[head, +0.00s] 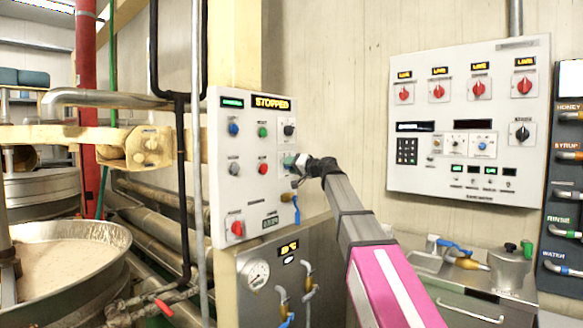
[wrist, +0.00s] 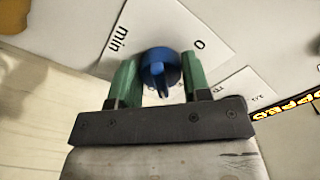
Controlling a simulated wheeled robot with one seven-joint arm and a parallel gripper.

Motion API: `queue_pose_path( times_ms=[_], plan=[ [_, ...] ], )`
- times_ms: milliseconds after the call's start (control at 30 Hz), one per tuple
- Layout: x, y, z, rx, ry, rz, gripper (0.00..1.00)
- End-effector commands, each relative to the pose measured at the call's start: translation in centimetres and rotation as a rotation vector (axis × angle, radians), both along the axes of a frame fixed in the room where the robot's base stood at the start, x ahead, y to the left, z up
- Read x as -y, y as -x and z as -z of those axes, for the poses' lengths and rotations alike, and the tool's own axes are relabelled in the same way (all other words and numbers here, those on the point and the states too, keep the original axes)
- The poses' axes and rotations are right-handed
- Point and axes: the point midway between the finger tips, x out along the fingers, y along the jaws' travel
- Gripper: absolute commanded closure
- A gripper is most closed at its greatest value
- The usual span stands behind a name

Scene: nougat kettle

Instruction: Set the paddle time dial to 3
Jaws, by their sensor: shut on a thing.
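A blue round dial (wrist: 160,70) with a raised grip bar sits on the white control panel (head: 219,172). In the wrist view a "0" and the word "min" are printed on the plate (wrist: 150,35) around it. My gripper (wrist: 159,78) has its green fingers on either side of the dial and is shut on it. In the head view my gripper (head: 291,161) reaches the panel's right edge, and it hides most of the dial. The grip bar runs toward my gripper's palm in the wrist view. I cannot read which number it points at.
The panel also bears a lit "STOPPED" sign (head: 271,102), several coloured buttons and a red rotary switch (head: 237,228). A blue-handled valve (head: 296,207) is just below my gripper. A kettle (head: 75,270) stands at left; another panel (head: 467,120) hangs at right.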

Motion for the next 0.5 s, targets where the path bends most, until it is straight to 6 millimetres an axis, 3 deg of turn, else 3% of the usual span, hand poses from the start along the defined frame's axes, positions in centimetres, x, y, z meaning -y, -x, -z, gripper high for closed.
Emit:
queue_pose_path(
  times_ms=[500],
  plan=[
    [0.15,-0.11,0.11,0.388,0.303,0.0,0.8]
  ],
)
